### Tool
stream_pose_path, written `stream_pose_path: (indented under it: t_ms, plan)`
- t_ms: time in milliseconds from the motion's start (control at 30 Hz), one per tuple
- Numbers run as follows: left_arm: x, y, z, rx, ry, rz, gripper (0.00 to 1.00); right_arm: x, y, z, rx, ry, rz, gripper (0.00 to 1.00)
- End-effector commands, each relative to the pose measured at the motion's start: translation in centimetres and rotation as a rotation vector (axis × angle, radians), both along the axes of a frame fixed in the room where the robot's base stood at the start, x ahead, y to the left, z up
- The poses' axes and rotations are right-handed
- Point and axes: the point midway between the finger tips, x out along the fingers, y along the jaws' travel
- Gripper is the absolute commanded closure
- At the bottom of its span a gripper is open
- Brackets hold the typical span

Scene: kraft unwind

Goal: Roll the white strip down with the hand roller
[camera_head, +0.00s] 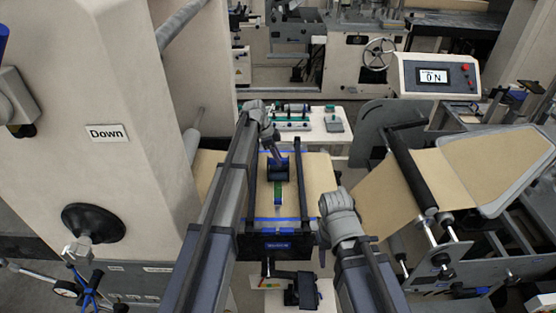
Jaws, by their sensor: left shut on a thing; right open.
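The hand roller (278,190) has a dark roller end and a green handle. It lies over the brown kraft web (318,180) in the middle of the head view. My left gripper (276,156) reaches down at the far end of the roller and is shut on it. I cannot tell whether the roller presses on the web. My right gripper (322,254) is open and empty, at the right near edge of the work plate. I cannot clearly make out the white strip; blue edges show around the roller.
A force display (433,77) reading 0 N stands at the back right. A dark bar (411,170) and a sloping kraft web flank the right. A large beige machine frame (110,180) blocks the left. A small tray with tools (318,122) lies behind.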

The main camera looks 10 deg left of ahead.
Motion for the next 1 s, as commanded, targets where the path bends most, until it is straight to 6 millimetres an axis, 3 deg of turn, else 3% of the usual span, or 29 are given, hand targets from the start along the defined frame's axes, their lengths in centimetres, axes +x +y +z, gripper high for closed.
stream_pose_path:
  t_ms: [1000]
  plan:
    - [2.2,0.5,-0.1,0.001,0.000,0.000,1.00,0.0,0.0,-0.1,0.000,0.000,0.000,0.47]
